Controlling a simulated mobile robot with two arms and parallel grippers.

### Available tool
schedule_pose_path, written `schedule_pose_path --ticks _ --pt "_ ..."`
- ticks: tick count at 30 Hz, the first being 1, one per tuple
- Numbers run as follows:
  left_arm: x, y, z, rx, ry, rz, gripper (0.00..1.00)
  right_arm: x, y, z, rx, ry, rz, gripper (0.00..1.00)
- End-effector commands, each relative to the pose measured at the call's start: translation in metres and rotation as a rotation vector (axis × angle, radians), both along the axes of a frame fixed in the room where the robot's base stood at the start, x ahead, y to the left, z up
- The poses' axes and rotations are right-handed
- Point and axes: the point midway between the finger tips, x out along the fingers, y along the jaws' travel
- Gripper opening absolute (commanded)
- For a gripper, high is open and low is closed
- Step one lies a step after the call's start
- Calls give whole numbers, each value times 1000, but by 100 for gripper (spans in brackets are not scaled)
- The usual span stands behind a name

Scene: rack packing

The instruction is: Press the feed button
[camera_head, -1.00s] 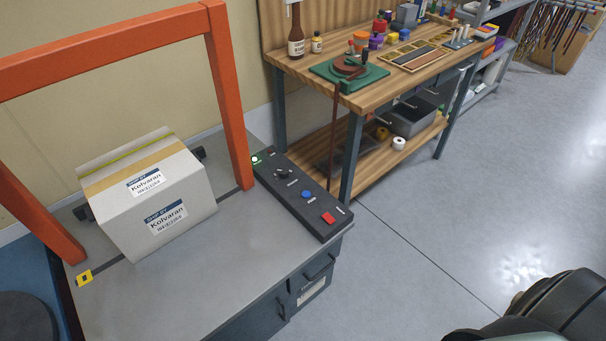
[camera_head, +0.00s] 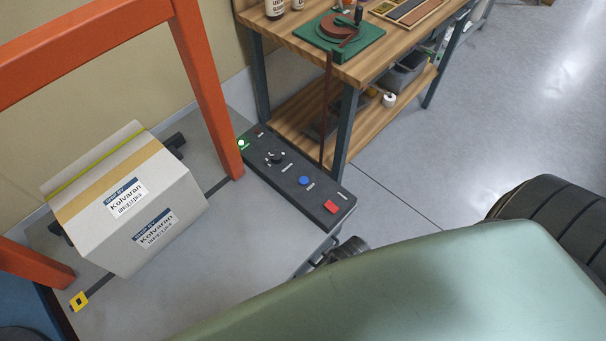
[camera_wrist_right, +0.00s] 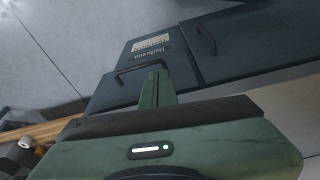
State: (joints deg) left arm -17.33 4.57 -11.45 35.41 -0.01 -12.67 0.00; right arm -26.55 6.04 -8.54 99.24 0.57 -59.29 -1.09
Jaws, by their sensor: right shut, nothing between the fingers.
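The black control panel (camera_head: 295,178) lies along the right edge of the grey table. It carries a blue button (camera_head: 303,181), a red square button (camera_head: 330,207), a black knob (camera_head: 276,157) and a lit green light (camera_head: 241,143). The small labels are too blurred to tell which is the feed button. My right gripper (camera_wrist_right: 156,75) shows shut and empty in the right wrist view, in front of the dark cabinet front. In the head view my right arm covers the lower right, and its fingertips cannot be made out. My left gripper is not in view.
A cardboard box (camera_head: 128,205) sits tilted on the table (camera_head: 215,265) under an orange frame (camera_head: 205,85). A wooden workbench (camera_head: 345,70) stands behind the panel. Dark drawers with handles (camera_wrist_right: 200,35) are close to my right gripper. Open floor (camera_head: 440,130) lies to the right.

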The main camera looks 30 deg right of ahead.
Motion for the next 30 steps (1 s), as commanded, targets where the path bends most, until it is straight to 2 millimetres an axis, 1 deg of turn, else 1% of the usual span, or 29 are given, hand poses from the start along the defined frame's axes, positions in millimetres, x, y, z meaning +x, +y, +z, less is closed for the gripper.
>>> schedule_pose_path --ticks 1,5,6,8,9,11,12,14,15,17,21,27,30 --pt "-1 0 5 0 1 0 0 8 0 24 3 -17 5 0" --pt "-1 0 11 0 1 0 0 22 -1 77 6 -45 45 0" --pt "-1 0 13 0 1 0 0 27 -1 93 9 -57 69 0" --pt "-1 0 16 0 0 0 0 37 -1 117 12 -77 122 0" --pt "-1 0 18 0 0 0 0 45 -2 132 14 -97 175 0" --pt "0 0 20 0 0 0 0 60 -2 148 17 -131 280 0" --pt "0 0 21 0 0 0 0 70 -3 152 19 -153 348 0" --pt "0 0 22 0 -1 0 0 86 -4 156 20 -187 446 0" --pt "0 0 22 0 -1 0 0 97 -5 157 20 -212 505 0" --pt "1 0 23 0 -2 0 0 114 -7 157 17 -255 593 0" --pt "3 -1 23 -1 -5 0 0 157 -18 157 -6 -367 771 0" --pt "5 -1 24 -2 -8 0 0 215 -41 159 -72 -530 938 0" --pt "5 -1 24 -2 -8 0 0 235 -51 161 -107 -589 983 0"
